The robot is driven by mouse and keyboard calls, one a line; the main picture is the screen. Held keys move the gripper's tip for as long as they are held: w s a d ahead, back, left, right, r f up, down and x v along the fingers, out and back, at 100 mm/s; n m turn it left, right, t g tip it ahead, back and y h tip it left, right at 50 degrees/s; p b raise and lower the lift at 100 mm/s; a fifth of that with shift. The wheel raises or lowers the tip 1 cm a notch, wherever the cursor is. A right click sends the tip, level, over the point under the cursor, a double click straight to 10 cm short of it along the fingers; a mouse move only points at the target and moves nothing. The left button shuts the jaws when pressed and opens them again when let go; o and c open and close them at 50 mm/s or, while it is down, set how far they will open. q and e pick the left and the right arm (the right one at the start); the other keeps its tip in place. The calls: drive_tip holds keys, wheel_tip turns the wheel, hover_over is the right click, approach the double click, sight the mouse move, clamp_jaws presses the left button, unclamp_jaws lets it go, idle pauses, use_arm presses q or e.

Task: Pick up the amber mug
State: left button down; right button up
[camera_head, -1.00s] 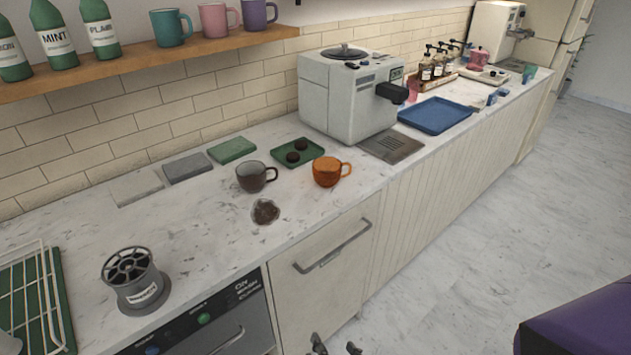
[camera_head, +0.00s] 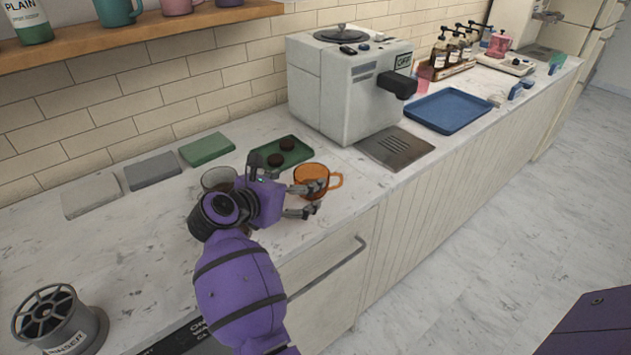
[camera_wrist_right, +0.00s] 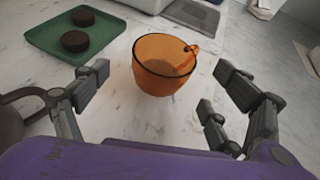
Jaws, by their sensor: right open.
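The amber mug (camera_head: 309,177) stands upright on the marble counter, its handle to the right in the head view. In the right wrist view the amber mug (camera_wrist_right: 163,70) sits ahead between the fingers, its handle at the far right side. My right gripper (camera_head: 314,199) is open and empty, low over the counter at the mug's near side. Its spread fingers also show in the right wrist view (camera_wrist_right: 160,85); I cannot tell whether any touches the mug. My left gripper is not in view.
A dark glass mug (camera_head: 216,178) stands just left of my right gripper, partly hidden by it. A green tray (camera_head: 297,156) with two dark cookies lies behind the amber mug. The coffee machine (camera_head: 335,95) stands further back, with a drip grate (camera_head: 398,150) beside it.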

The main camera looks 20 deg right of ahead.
sight(320, 174)
drive_tip(key=x, duration=0.7)
drive_tip(key=shift+s+d+b, duration=0.1)
drive_tip(key=shift+d+b, duration=0.2)
drive_tip(key=shift+b, duration=0.05)
drive_tip(key=shift+r, duration=0.1)
drive_tip(key=c, duration=1.3)
